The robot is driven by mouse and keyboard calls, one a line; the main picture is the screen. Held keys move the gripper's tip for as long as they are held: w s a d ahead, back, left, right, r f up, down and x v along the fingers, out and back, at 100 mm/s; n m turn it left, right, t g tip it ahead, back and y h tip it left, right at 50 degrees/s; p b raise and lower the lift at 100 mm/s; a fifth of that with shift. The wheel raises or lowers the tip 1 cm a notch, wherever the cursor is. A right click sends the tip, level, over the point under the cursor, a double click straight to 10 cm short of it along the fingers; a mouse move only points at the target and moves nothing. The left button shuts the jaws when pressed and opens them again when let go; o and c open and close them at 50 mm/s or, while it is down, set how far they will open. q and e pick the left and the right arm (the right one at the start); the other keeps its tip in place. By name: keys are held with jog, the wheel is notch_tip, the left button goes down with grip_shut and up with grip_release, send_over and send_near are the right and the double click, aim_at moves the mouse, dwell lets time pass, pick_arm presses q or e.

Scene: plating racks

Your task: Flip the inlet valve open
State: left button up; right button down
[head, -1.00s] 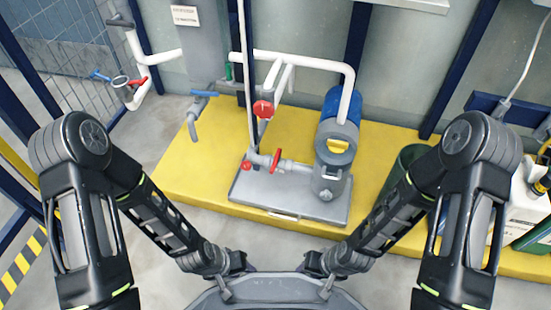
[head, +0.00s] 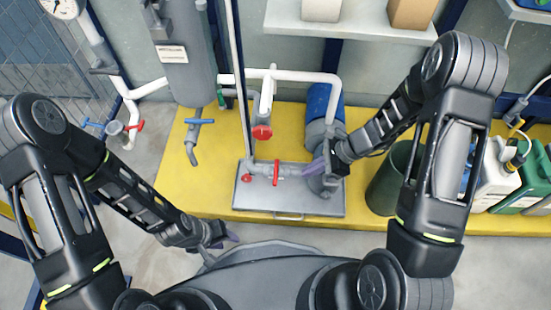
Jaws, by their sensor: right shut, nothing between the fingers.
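A valve with a red handle (head: 276,173) sits on the short horizontal pipe beside the pump (head: 318,118). The handle stands across the pipe. No label shows which valve is the inlet. A round red handwheel (head: 262,132) is on the pipe above, and a small red knob (head: 247,178) is at the left end of the pipe. My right gripper (head: 314,167) has purple fingers, shut and empty, pointing left toward the red handle, with a gap between them. It partly hides the pump. My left gripper (head: 228,239) is low, away from the valves; its finger gap is unclear.
The pump stands on a grey tray (head: 300,205) on a yellow platform (head: 180,190). A blue lever (head: 200,121) is on the tank outlet at left. A dark green bin (head: 385,185) and several canisters (head: 495,180) stand at right. A shelf (head: 350,25) hangs above.

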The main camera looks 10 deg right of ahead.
aim_at(276, 172)
pick_arm(q)
jog(key=shift+w+a+r, duration=0.1)
jog(key=shift+r, duration=0.05)
pick_arm(e)
jog(key=shift+w+r, duration=0.5)
jog(key=shift+w, duration=0.1)
